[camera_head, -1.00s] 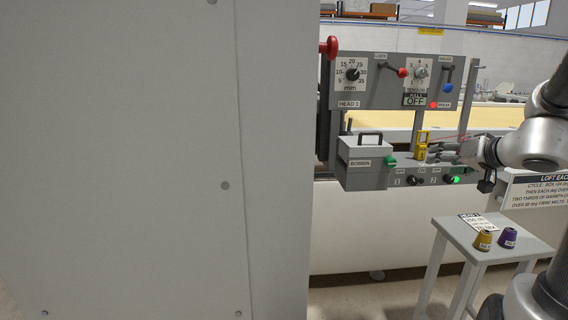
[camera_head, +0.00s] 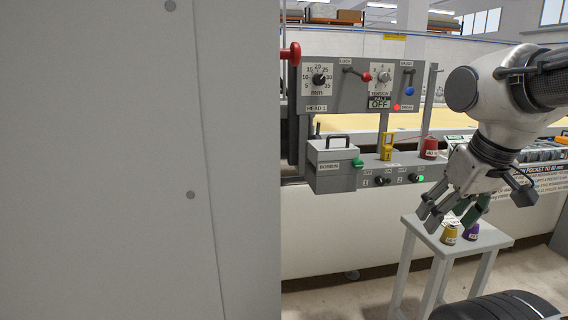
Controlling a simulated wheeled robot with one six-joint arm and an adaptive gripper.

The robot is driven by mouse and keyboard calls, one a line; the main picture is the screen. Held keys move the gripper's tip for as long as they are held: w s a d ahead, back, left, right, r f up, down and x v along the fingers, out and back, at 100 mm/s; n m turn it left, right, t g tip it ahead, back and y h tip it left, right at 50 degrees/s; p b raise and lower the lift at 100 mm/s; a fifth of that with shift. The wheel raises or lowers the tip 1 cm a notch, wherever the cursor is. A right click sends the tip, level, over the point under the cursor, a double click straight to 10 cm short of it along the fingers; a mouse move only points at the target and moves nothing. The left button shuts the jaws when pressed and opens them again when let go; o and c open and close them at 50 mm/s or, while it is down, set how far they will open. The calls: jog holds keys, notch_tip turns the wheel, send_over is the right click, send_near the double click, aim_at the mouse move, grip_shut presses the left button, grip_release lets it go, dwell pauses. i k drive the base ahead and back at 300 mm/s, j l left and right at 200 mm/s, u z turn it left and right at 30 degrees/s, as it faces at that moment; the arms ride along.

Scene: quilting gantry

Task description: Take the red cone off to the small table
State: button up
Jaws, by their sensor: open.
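The red cone (camera_head: 431,148) stands upright on the grey machine shelf, at its right end, with a white label on its front. The small table (camera_head: 409,222) is a grey stool-like stand in front of the machine at the lower right. A yellow cone (camera_head: 450,233) and a purple cone (camera_head: 472,230) stand on it. My gripper (camera_head: 443,221) is open and points down, in front of the small table's top in the picture. It is apart from the red cone, lower and to its right. It hides part of the tabletop and the sheet seen there earlier.
A tall pale panel (camera_head: 110,160) fills the left side. The machine head panel (camera_head: 345,85) carries dials, levers and a red knob. A bobbin box (camera_head: 332,157) and a yellow part (camera_head: 387,146) sit left of the red cone. A thin red thread runs by the cone.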

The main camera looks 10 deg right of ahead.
aim_at(489, 233)
jog(key=l, duration=0.25)
jog(key=i+l, duration=0.35)
jog(key=l, duration=0.15)
jog(key=i+l, duration=0.3)
jog(key=l, duration=0.15)
jog(key=i, duration=0.15)
